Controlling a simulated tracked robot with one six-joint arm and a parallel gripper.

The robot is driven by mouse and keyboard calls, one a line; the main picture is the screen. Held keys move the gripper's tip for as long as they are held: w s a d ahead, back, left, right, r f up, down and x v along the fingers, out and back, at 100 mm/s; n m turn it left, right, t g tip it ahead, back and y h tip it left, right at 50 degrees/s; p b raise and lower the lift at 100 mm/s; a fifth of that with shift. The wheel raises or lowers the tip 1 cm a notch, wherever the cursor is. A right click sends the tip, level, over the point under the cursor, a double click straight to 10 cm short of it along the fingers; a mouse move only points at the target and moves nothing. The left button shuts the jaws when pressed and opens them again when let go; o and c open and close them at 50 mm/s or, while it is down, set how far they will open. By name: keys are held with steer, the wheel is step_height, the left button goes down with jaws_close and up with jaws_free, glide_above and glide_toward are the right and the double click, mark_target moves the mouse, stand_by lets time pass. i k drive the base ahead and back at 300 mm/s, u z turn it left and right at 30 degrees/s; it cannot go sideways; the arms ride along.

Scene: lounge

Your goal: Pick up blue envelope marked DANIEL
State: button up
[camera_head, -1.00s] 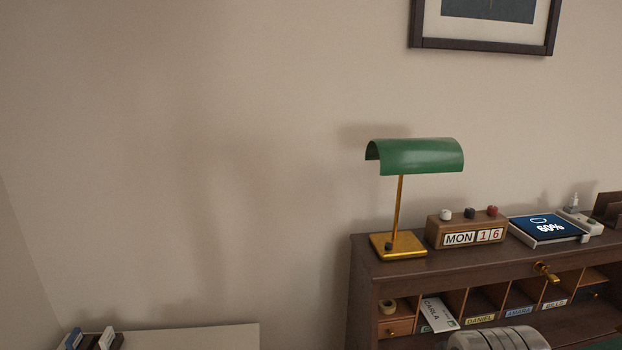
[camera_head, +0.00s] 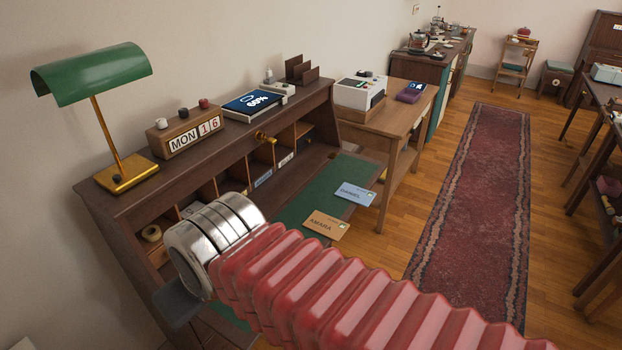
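The blue envelope (camera_head: 355,193) lies flat on the green writing surface (camera_head: 303,204) of the desk, towards its right end. Its lettering looks upside down from here and seems to read DANIEL. A tan envelope (camera_head: 326,225) lies just in front of it, apart from it. My gripper (camera_head: 178,303) is at the left end of my red ribbed arm, near the desk's left side, well away from the blue envelope. Only a dark grey part of it shows past the metal cuff, so its fingers cannot be made out.
The brown desk (camera_head: 237,137) has pigeonholes and carries a green lamp (camera_head: 95,75), a calendar block (camera_head: 185,135) and a tablet (camera_head: 252,103). A side table (camera_head: 400,118) with a white machine (camera_head: 360,93) stands beyond. A red runner (camera_head: 474,200) lies on open floor at right.

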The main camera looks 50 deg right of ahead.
mark_target(359, 196)
steer(key=z, duration=1.9)
